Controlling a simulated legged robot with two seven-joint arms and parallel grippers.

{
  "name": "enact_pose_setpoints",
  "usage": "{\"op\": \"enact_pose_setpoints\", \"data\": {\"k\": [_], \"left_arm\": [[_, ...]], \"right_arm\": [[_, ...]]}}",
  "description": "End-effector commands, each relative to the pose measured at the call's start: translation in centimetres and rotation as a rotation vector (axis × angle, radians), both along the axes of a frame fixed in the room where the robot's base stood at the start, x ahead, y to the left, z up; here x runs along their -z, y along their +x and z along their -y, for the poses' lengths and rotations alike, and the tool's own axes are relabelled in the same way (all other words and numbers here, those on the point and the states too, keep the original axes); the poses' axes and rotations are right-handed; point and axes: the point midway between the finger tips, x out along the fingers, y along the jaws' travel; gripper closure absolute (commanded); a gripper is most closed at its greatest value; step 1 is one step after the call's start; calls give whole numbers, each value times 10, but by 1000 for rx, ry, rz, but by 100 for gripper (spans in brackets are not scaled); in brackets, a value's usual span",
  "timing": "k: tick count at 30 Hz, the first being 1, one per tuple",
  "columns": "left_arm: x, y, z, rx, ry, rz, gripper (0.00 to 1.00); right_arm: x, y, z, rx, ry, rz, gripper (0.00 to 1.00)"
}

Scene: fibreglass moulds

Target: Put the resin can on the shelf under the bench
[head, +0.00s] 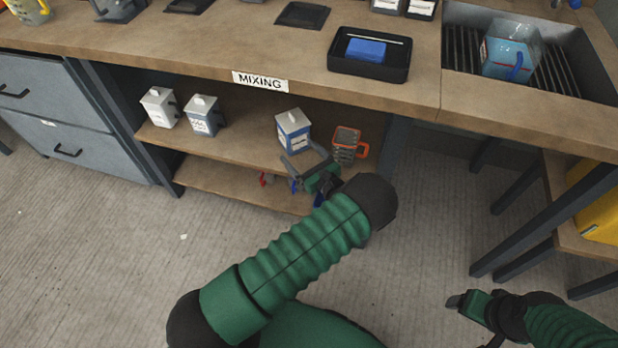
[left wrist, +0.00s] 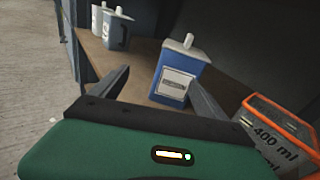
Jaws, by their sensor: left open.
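A blue can with a white top and a pale label (head: 293,131) stands upright on the upper shelf (head: 245,140) under the bench. I cannot read its label, so I cannot tell if it is the resin can. My left gripper (head: 306,160) is open just in front of this can. In the left wrist view the can (left wrist: 174,80) shows between and beyond the two spread fingers (left wrist: 158,100), with no grip on it. My right gripper (head: 473,322) is low at the right, over the floor, fingers apart and empty.
A grey measuring jug with orange trim (head: 346,146) stands close right of the can. A white can (head: 159,108) and a blue-grey can (head: 203,117) stand further left on the shelf. The bench edge (head: 190,66) overhangs. Small red and blue items lie on the lower shelf (head: 215,185).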

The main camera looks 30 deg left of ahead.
Motion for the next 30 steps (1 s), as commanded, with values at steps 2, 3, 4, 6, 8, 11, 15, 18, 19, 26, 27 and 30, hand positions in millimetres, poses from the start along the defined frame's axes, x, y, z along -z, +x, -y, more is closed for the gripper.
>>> {"op": "enact_pose_setpoints", "data": {"k": [2,3,4,6,8,11,15,18,19,26,27,30], "left_arm": [[-8,-33,-14,-158,-152,45,15],[-9,-59,-17,-269,-267,82,15],[-10,-79,-15,-355,-361,114,15],[-9,-124,2,-553,-587,202,15],[-12,-156,27,-714,-787,299,15],[-27,-193,81,-964,-1113,500,15],[-59,-213,140,-1217,-1460,802,15],[-76,-216,157,-1310,-1592,957,15],[-79,-216,160,-1327,-1615,986,15],[-84,-216,164,-1355,-1649,1034,15],[-84,-216,164,-1355,-1648,1033,15],[-87,-216,164,-1355,-1648,1033,15]], "right_arm": [[-1,0,0,-1,0,0,25],[-1,0,0,-1,0,0,25],[0,0,0,-1,0,0,25],[0,0,0,-1,0,0,25],[0,0,0,-1,0,0,25],[0,0,0,0,0,0,25],[0,0,0,0,0,0,25],[0,0,0,0,0,0,25],[0,0,0,0,0,0,25],[0,0,0,-1,0,0,25],[0,0,0,-1,0,0,25],[-4,0,0,-1,0,0,25]]}}
